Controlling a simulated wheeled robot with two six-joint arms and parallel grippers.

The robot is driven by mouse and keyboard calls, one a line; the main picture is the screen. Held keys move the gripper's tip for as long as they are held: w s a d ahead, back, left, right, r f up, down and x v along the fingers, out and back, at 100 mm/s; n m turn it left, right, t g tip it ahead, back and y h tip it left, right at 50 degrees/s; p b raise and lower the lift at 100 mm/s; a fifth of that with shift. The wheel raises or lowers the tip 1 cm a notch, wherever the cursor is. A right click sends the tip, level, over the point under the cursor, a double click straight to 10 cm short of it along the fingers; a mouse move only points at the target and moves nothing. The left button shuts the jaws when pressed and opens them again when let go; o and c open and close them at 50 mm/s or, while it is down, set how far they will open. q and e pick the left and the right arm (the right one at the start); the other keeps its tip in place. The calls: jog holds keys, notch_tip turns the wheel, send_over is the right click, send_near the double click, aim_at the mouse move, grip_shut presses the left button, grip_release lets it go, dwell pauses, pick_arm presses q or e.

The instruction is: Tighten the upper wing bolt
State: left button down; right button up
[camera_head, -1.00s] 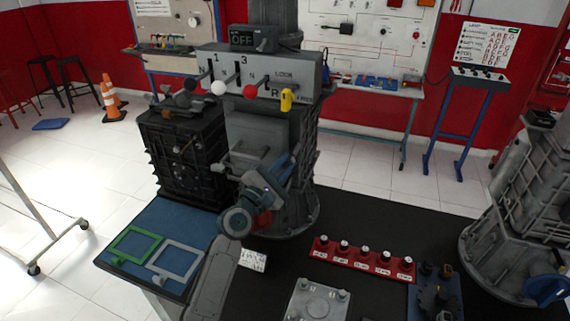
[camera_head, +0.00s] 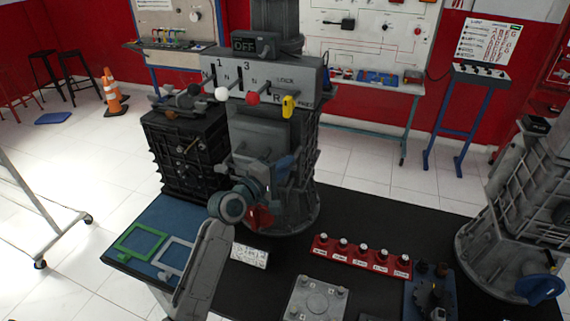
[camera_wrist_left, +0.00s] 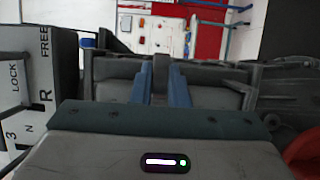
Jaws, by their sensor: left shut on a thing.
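A tall grey gearbox trainer (camera_head: 262,150) with a lever panel on top stands at the middle of the bench in the head view. My left gripper (camera_head: 285,168) is in front of its face, below the lever panel. In the left wrist view its two blue fingers (camera_wrist_left: 160,82) stand close together against the grey housing (camera_wrist_left: 110,72). They are shut on a small part there, taken to be the upper wing bolt, which the fingers hide. How far it is turned cannot be seen. My right gripper is not in view.
The lever panel (camera_head: 262,78) has white, red and yellow knobs above the gripper. A black ribbed block (camera_head: 175,165) stands close on the left. A red strip of several knobs (camera_head: 360,255) and a grey plate (camera_head: 317,300) lie in front.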

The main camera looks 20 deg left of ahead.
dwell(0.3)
pick_arm(q)
jog(key=c, duration=1.4)
grip_release()
jog(key=b+v, duration=0.3)
jog(key=v, duration=0.8)
jog(key=shift+w, duration=0.1)
